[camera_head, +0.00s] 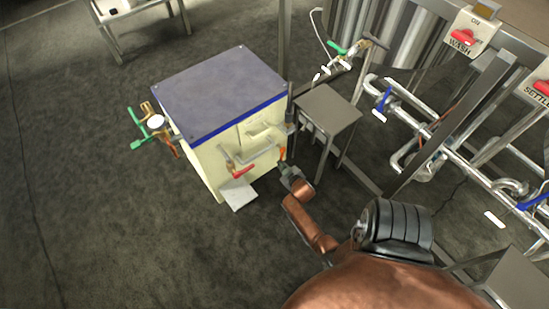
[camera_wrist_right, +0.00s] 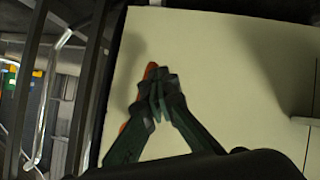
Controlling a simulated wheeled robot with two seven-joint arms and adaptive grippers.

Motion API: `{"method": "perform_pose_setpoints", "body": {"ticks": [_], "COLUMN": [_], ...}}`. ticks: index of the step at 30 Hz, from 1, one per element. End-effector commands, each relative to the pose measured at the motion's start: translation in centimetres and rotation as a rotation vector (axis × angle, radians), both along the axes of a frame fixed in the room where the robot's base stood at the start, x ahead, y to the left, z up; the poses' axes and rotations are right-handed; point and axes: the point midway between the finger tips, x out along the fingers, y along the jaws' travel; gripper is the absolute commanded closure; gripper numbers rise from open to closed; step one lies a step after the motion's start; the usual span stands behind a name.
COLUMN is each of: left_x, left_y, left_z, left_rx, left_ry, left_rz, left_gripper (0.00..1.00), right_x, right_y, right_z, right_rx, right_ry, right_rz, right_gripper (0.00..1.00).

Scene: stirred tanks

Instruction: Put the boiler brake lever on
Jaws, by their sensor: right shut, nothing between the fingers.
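The boiler is a cream box with a blue-grey top (camera_head: 220,88), standing on the floor left of the middle. A small orange lever (camera_head: 283,152) is at the right edge of its front; it also shows in the right wrist view (camera_wrist_right: 150,70), partly hidden behind the fingers. A red handle (camera_head: 243,171) sits lower on the same front. My right gripper (camera_head: 284,166) is shut and empty, close to the orange lever; I cannot tell if they touch. In the right wrist view its fingertips (camera_wrist_right: 156,85) meet in front of the cream panel. My left gripper is not in view.
A small metal table (camera_head: 327,108) stands just right of the boiler. Steel tanks and pipes (camera_head: 440,140) with blue valve handles fill the right side. Green-handled valves (camera_head: 140,142) stick out from the boiler's left side. The floor at left is clear.

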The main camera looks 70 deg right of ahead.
Motion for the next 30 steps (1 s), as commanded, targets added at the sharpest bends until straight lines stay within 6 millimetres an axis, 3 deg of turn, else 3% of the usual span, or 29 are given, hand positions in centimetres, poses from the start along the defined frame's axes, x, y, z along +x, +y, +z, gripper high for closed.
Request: {"method": "perform_pose_setpoints", "body": {"ticks": [24, 30], "left_x": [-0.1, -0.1], "left_y": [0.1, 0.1], "left_z": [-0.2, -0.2], "left_rx": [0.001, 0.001], "left_ry": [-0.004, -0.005], "left_rz": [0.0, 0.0], "left_gripper": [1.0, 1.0], "right_x": [0.0, -0.1], "right_y": [-0.1, -0.3], "right_z": [0.1, 1.6], "right_rx": [-0.014, -0.017], "right_ry": [0.006, 0.005], "right_rz": [0.0, 0.001], "right_gripper": [1.0, 1.0]}}
